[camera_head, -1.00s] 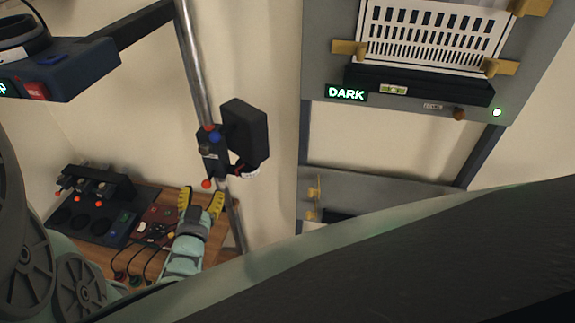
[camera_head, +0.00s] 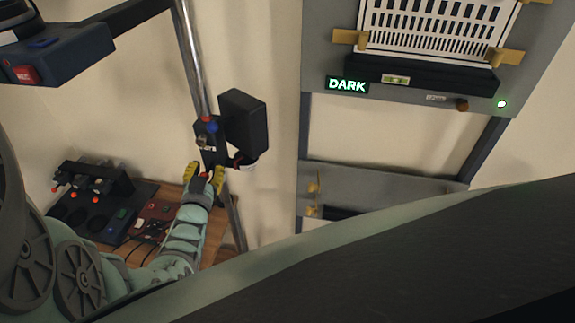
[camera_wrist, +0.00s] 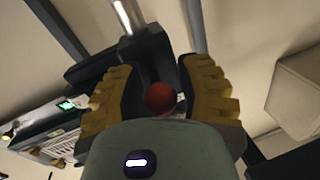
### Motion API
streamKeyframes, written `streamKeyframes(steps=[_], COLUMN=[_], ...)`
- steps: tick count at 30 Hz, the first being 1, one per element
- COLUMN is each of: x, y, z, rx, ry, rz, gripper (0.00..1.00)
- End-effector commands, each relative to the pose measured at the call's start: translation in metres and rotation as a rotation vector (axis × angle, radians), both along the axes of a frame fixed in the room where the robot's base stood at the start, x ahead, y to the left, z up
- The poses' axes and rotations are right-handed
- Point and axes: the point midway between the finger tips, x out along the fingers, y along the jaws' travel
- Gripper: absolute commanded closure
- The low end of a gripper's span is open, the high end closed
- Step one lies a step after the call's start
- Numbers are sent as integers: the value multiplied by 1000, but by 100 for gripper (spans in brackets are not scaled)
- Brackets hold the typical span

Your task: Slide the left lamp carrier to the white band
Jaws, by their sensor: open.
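The left lamp carrier (camera_head: 207,141) is a dark block on a slanting metal rail (camera_head: 191,62), with a black lamp housing (camera_head: 243,122) at its right. It bears blue and red knobs on top. My gripper (camera_head: 204,173) has yellow ribbed fingers and is open just below the carrier. A red ball knob (camera_wrist: 161,98) sits between the fingers in the wrist view, with visible gaps beside it. It also shows between the fingertips in the head view. A pale stretch (camera_wrist: 122,16) shows on the rail in the wrist view; I cannot tell whether it is the white band or glare.
A wooden bench (camera_head: 218,236) below holds a black fixture (camera_head: 93,185) with red knobs and a dark red panel with cables. A blue-grey unit (camera_head: 62,62) hangs at upper left. A grey wall panel with a lit DARK sign (camera_head: 347,86) stands at right.

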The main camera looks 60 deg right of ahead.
Motion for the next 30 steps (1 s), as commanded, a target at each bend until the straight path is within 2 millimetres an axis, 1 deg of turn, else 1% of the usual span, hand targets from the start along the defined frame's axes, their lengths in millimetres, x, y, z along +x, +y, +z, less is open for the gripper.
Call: streamKeyframes(steps=[1, 9, 10, 25, 30], x=[0, 0, 0, 3, 4], y=[0, 0, 0, 2, 3], z=[0, 0, 0, 0, -6], rx=[0, 0, 0, 0, 1], ry=[0, 0, 0, 0, 1], rz=[-1, 0, 1, 7, 10], gripper=[71, 99, 100, 100, 100])
